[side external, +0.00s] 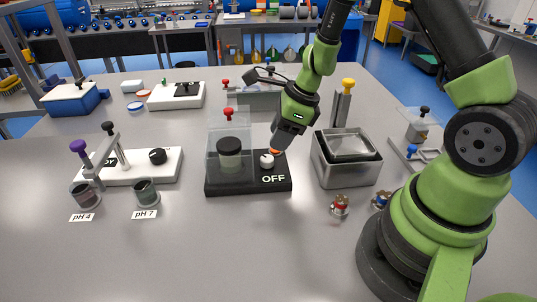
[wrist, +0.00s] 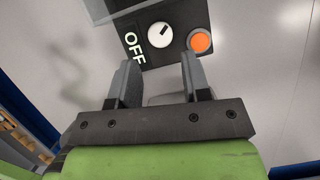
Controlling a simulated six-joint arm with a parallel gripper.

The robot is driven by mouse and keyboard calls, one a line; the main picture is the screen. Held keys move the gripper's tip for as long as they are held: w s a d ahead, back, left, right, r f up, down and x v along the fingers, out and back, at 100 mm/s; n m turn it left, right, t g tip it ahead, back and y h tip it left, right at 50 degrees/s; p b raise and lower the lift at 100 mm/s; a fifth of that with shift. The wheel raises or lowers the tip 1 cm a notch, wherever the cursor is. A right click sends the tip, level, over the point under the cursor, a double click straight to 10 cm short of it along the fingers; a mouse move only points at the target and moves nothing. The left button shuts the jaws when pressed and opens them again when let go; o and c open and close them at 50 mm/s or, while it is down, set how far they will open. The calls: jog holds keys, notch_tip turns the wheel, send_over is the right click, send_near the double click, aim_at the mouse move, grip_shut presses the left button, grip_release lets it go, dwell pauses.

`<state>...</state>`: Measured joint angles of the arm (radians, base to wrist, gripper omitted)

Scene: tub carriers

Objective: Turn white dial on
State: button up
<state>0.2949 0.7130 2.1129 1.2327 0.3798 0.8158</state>
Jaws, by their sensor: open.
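The white dial (side external: 266,161) sits on a black base (side external: 228,187) next to the printed word OFF. In the wrist view the white dial (wrist: 160,35) has a dark pointer line slanting up to the right, away from the OFF label (wrist: 134,47). An orange button (wrist: 200,41) is beside the dial on the same base. My gripper (side external: 275,150) is just above and behind the dial in the side view, partly covering the button. In the wrist view my gripper's fingers (wrist: 163,75) are apart with nothing between them, short of the dial. Contact with the dial cannot be seen.
A clear enclosure with a black-lidded container (side external: 230,152) stands on the base's left. A metal tub (side external: 346,165) is close on the right. A white unit with a black dial (side external: 157,156) and pH jars (side external: 146,193) are at left.

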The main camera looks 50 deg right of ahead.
aim_at(267, 158)
jog(key=x, duration=0.6)
jog(key=shift+f, duration=0.25)
jog(key=shift+c, duration=0.2)
jog(key=c, duration=0.6)
